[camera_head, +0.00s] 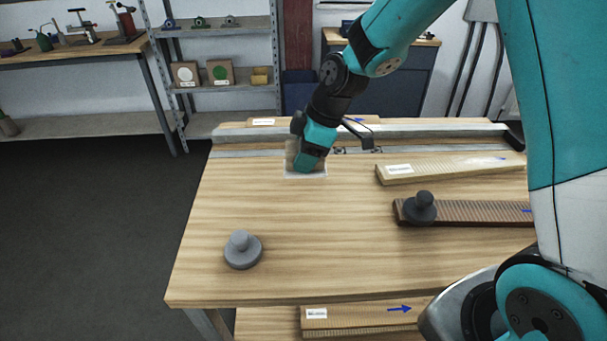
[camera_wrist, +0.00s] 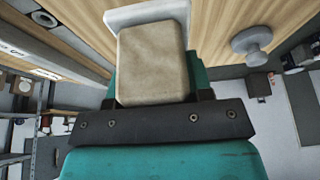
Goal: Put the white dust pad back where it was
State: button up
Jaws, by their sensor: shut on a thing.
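My gripper (camera_head: 308,162) reaches down over the far left part of the table and is shut on a tan block (camera_wrist: 153,62), which I take to be the dust pad. The block sits between the teal fingers in the wrist view; in the head view it is mostly hidden behind the gripper. A white flat piece (camera_wrist: 145,13) shows at the block's far end and is wider than it. In the head view a white patch (camera_head: 291,174) lies on the tabletop under the gripper. I cannot tell whether the white piece belongs to the block.
A light grey knobbed weight (camera_head: 242,250) stands front left on the table (camera_head: 320,260). A rail (camera_head: 420,131) runs along the back. Shelves (camera_head: 215,88) stand behind left. The table's middle is clear.

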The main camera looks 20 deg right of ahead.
jog(key=shift+f, duration=3)
jog(key=shift+f, duration=0.15)
jog(key=o, duration=0.9)
